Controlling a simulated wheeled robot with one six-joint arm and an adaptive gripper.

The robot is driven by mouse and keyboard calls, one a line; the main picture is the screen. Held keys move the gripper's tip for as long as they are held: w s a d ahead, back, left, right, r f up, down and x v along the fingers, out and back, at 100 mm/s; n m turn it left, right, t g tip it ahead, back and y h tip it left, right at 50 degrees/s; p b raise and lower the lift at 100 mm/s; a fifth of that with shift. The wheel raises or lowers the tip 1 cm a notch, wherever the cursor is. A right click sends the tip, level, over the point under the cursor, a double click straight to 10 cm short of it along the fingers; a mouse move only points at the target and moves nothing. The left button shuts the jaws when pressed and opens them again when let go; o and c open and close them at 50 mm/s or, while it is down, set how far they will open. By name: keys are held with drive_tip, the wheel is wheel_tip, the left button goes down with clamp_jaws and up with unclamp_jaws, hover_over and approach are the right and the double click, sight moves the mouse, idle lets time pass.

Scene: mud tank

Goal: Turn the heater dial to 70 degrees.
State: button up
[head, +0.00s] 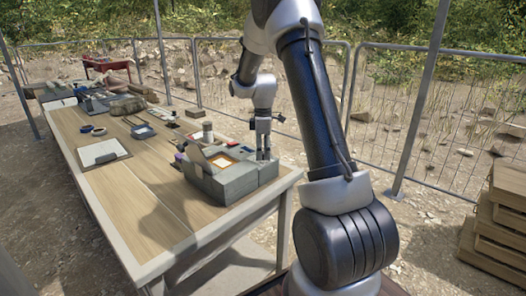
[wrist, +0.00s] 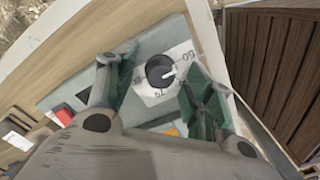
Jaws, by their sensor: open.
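The heater dial (wrist: 160,71) is a round black knob on a white scale plate (wrist: 183,54) in the wrist view. The numbers 50 and 75 show on the plate. A pale pointer on the knob seems to point between them; the exact reading is too small to tell. My gripper (wrist: 158,70) is open, with a green-padded finger on each side of the dial; contact cannot be told. In the head view my gripper (head: 263,156) points down over the right end of the grey tank (head: 236,184). The dial cannot be made out there.
The tank stands at the near right end of the long table (head: 150,190), close to its edge. Wooden crates (head: 496,225) stand at the right. The table's near left part is clear.

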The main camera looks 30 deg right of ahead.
drive_tip(key=shift+f, duration=0.1)
drive_tip(key=shift+c, duration=0.3)
drive_tip(key=c, duration=1)
